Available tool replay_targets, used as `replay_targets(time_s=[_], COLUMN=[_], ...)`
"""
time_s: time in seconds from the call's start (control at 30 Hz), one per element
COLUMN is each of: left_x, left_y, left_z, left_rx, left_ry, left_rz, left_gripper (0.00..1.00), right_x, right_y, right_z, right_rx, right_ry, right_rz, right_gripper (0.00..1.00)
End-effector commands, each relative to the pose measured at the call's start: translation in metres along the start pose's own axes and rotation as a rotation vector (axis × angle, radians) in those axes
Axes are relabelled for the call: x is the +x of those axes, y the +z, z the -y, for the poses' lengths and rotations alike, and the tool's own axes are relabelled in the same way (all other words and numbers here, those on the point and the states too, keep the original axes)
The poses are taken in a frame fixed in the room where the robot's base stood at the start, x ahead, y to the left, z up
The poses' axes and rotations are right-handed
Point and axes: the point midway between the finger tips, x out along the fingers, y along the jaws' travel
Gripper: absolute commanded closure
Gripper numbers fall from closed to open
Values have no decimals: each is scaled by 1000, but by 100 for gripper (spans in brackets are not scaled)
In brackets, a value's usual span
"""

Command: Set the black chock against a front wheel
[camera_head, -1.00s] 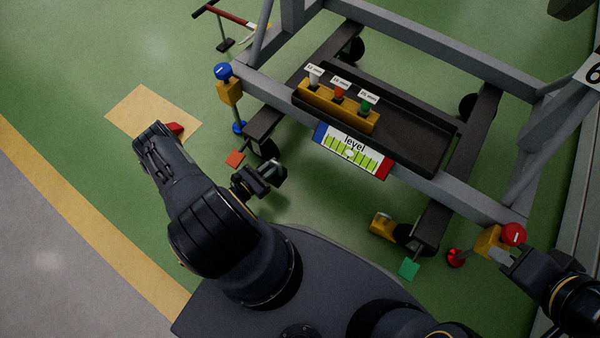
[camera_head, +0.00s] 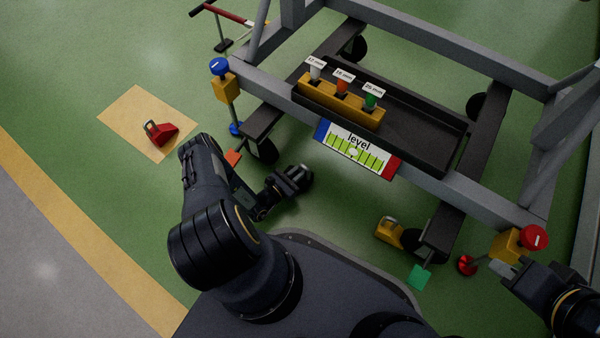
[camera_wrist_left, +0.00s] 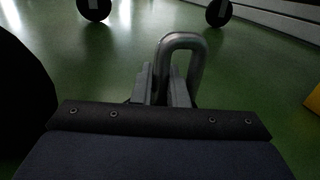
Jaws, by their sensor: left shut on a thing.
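My left gripper (camera_head: 293,180) hangs low over the green floor, between the two front wheels and nearer the left one. In the left wrist view its fingers (camera_wrist_left: 168,88) are shut on the grey metal loop handle (camera_wrist_left: 200,62) of the black chock. The chock's body is hidden there and blends with my gripper in the head view. The left front wheel (camera_head: 263,151) is partly behind my arm. The right front wheel (camera_head: 432,246) has a yellow chock (camera_head: 389,230) beside it. My right gripper (camera_head: 502,268) is at the lower right near the red-capped jack (camera_head: 533,237); its jaw opening is unclear.
A red chock (camera_head: 162,133) sits on a tan floor patch (camera_head: 125,112). An orange tag (camera_head: 233,157) and a green tag (camera_head: 418,277) are near the front wheels. A blue-capped jack (camera_head: 219,67) stands at the left frame corner. The black tray (camera_head: 420,138) overhangs between the rails.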

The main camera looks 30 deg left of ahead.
Motion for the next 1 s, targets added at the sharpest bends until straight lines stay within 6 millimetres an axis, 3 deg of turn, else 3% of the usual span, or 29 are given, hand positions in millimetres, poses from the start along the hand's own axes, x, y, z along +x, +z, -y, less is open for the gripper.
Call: replay_targets(time_s=[0.33,0.37,0.53,0.9,1.0], left_x=[0,0,0,0,-12], left_y=[-2,-3,-3,0,1], left_z=[-1,-1,0,0,0], left_rx=[1,1,1,-1,-1], left_ry=[0,0,-1,-3,0], left_rz=[4,2,1,0,-2], left_gripper=[100,86,65,65,65], right_x=[0,0,0,0,-5], right_y=[0,0,0,0,-3], right_z=[0,0,0,0,2], right_rx=[0,0,0,0,0], right_ry=[0,0,0,0,0], right_rz=[0,0,0,0,0], right_gripper=[100,100,100,100,100])
